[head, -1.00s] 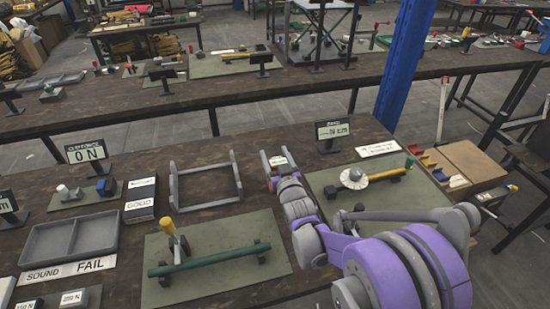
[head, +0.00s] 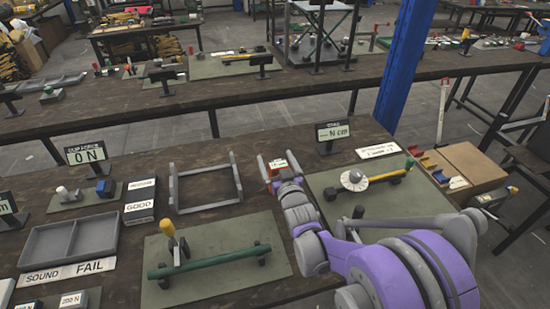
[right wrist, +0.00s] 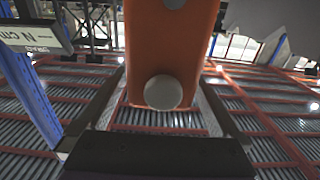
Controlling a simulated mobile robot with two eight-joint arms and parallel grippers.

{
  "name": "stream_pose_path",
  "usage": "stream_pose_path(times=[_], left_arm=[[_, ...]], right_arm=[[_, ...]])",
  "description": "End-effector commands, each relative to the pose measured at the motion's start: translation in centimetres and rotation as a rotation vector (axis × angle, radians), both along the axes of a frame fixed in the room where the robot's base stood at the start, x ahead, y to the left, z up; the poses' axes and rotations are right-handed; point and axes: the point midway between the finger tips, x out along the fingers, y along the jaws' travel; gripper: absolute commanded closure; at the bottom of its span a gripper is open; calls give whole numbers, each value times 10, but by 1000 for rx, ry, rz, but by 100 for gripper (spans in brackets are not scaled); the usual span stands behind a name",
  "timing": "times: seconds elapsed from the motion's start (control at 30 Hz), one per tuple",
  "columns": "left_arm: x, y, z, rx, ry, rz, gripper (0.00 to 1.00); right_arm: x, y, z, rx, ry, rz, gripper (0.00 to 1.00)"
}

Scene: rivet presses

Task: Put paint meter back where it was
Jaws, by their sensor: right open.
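The paint meter, which I take to be the small red and white device (head: 278,165), is between the fingers of my right gripper (head: 277,161), beyond the grey frame's right side. In the right wrist view an orange body (right wrist: 165,40) with a pale round tip (right wrist: 163,92) fills the space between the fingers. My right gripper is open around it. I cannot tell whether the fingers touch it or what it rests on. My left gripper is not in view.
A grey upright frame (head: 207,205) stands left of the gripper. A green mat (head: 335,207) with a dial tool (head: 354,180) lies right, below a display (head: 332,131). Another mat holds a green bar (head: 210,261). A grey tray (head: 42,246) is at left.

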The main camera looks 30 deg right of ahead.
Motion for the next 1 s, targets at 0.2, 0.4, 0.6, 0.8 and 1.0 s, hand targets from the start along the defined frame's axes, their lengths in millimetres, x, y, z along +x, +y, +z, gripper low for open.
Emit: stream_pose_path(times=[0.2,0.4,0.6,0.8,1.0], left_arm=[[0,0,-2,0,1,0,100],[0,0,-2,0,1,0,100],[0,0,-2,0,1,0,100],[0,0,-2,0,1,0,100],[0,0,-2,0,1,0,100]], right_arm=[[-48,11,-1,0,0,-1,0],[-85,20,-1,1,0,0,0],[-103,24,-1,0,0,0,0],[-105,25,-1,0,0,0,0],[-105,25,-1,0,0,0,0]])
